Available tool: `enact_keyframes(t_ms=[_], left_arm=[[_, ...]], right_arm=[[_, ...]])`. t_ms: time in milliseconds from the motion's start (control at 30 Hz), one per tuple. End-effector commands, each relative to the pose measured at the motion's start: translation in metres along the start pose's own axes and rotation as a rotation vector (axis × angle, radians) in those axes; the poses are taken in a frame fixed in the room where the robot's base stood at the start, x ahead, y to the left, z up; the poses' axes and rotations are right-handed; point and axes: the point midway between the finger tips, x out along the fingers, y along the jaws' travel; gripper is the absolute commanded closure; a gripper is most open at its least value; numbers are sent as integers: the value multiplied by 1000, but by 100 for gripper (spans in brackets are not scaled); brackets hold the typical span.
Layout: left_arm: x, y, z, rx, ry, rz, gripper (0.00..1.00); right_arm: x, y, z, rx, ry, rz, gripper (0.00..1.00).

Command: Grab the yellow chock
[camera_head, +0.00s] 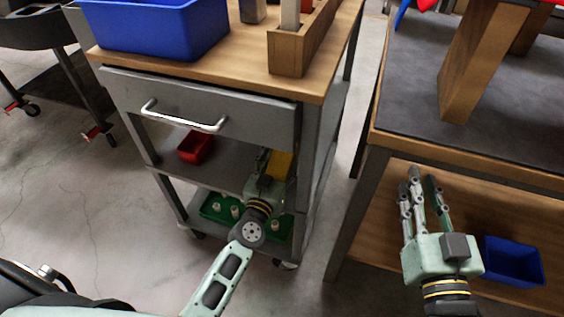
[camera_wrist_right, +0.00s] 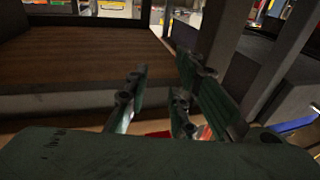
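The yellow chock (camera_head: 281,165) shows in the head view on the middle shelf of the grey cart, partly hidden behind my left gripper. My left gripper (camera_head: 266,162) reaches in over that shelf, right at the chock's left side. Its fingers are mostly hidden by its own body, so I cannot tell whether they touch or hold the chock. My right gripper (camera_head: 420,184) is at the right, beside the wooden workbench, its fingers extended and apart. In the right wrist view its fingers (camera_wrist_right: 165,85) are spread with nothing between them.
The cart (camera_head: 215,95) has a drawer with a handle above the shelf. A red bin (camera_head: 196,147) stands left on the same shelf; a green tray (camera_head: 212,208) is below. A blue bin (camera_head: 514,262) sits on the workbench's lower shelf (camera_head: 385,235).

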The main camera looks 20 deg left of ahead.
Motion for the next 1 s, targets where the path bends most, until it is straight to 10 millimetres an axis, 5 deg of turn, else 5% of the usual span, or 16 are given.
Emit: enact_keyframes(t_ms=[500, 1000], left_arm=[[0, 0, -1, 0, 2, -1, 88], [2, -1, -4, -1, 2, -1, 88]], right_arm=[[0, 0, 0, 0, 0, 0, 77], [-2, 3, 14, -2, -74, 6, 77]])
